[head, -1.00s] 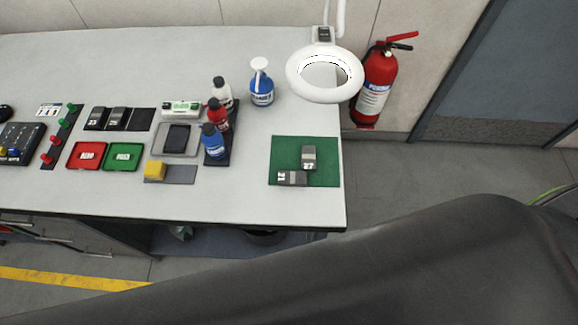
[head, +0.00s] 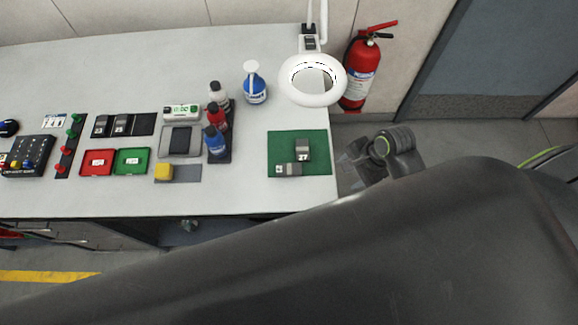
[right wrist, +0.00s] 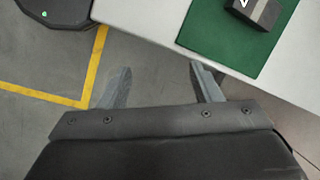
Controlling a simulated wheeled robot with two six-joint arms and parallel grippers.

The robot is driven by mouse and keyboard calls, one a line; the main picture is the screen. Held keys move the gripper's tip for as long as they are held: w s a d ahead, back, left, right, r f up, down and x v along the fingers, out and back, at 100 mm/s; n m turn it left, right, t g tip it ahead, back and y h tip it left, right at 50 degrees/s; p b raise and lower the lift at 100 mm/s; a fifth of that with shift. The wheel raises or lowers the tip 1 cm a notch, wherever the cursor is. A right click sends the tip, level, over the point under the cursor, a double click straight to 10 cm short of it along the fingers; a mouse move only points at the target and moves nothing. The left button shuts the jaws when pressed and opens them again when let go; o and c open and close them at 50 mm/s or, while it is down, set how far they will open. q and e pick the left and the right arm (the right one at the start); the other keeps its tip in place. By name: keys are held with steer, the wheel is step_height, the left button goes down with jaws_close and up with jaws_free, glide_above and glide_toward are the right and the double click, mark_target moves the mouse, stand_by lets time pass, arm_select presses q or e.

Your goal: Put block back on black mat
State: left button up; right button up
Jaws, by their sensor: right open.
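A green mat (head: 319,164) at the table's right end bears two grey-and-dark blocks. The block marked 27 (head: 303,148) stands farther back; the other block (head: 288,170) lies at the front edge, its number hard to read. A black mat (head: 146,124) at the left holds two dark numbered blocks (head: 111,126) side by side; its right part is bare. My right gripper (head: 352,158) is just off the table's right edge, beside the green mat. In the right wrist view its fingers (right wrist: 160,75) are apart and empty, with the green mat (right wrist: 222,40) and one block (right wrist: 257,10) beyond. My left gripper is not seen.
A white ring lamp (head: 312,80) overhangs the back right edge. Bottles (head: 216,143) and a spray bottle (head: 254,85) stand mid-table. The table between bottles and green mat is clear.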

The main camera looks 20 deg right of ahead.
steer(key=w+r+m+y, duration=0.1)
steer(key=w+m, duration=0.2)
steer(key=m, duration=0.2)
steer(key=p, duration=0.3)
glide_toward(291, 169)
steer(key=shift+m+g+y, duration=0.3)
steer(key=shift+m+g, duration=0.1)
steer(key=f, duration=0.1)
steer(key=d+f, duration=0.1)
steer(key=f, duration=0.1)
steer(key=d+f, duration=0.1)
steer(key=shift+w+f, duration=0.15)
steer(key=shift+f, duration=0.2)
steer(key=a, duration=0.1)
steer(key=w+a+p, duration=0.1)
steer(key=a, duration=0.1)
steer(key=shift+a+r, duration=0.15)
steer(key=shift+a, duration=0.15)
steer(key=shift+x, duration=1.15)
steer(key=shift+a+f, duration=0.15)
steer(key=shift+f, duration=0.3)
